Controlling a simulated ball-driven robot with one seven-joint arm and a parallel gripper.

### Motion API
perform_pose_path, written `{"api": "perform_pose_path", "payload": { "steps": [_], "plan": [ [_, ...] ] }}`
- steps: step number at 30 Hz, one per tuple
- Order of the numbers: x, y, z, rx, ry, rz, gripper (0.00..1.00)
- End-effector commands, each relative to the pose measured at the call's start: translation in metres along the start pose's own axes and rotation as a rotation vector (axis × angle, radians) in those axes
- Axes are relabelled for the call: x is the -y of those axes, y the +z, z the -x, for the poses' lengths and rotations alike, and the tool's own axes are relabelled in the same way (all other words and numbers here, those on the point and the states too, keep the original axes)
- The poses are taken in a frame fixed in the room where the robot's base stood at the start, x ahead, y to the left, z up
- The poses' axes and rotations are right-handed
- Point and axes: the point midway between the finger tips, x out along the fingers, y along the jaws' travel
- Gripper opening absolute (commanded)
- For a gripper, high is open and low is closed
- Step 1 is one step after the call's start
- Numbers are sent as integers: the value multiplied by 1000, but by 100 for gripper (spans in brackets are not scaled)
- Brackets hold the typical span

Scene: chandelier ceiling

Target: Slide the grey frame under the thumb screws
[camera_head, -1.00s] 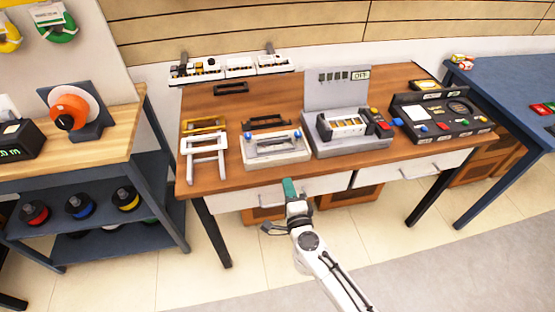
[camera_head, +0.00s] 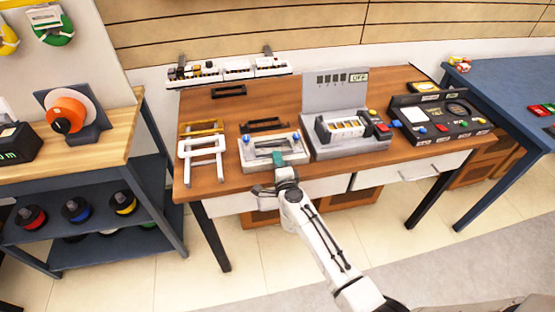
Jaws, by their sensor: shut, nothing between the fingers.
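The grey frame (camera_head: 264,147) lies on the light fixture block (camera_head: 247,160) near the front of the wooden table. Two blue thumb screws stand on the block, the left one (camera_head: 246,138) and the right one (camera_head: 297,136). Whether the frame sits under the screws is too small to tell. My gripper (camera_head: 278,159) has teal fingers and is shut and empty. Its tips are at the front middle of the block, in front of the frame, and cover part of it. Whether they touch the frame cannot be told.
A white frame (camera_head: 188,172) and a yellow frame (camera_head: 201,127) lie to the left. A black frame (camera_head: 265,124) lies behind the block. A grey machine (camera_head: 347,145) stands close on the right, with a control panel (camera_head: 442,121) beyond it.

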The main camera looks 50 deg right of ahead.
Motion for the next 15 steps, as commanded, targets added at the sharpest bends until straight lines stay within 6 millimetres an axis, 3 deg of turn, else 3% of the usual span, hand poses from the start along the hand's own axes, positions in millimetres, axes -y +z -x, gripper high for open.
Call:
{"api": "perform_pose_path", "payload": {
  "steps": [6,15],
  "plan": [
    [0,0,-3,0,-1,0,0],
    [0,0,-37,0,-1,-1,0]
  ]
}}
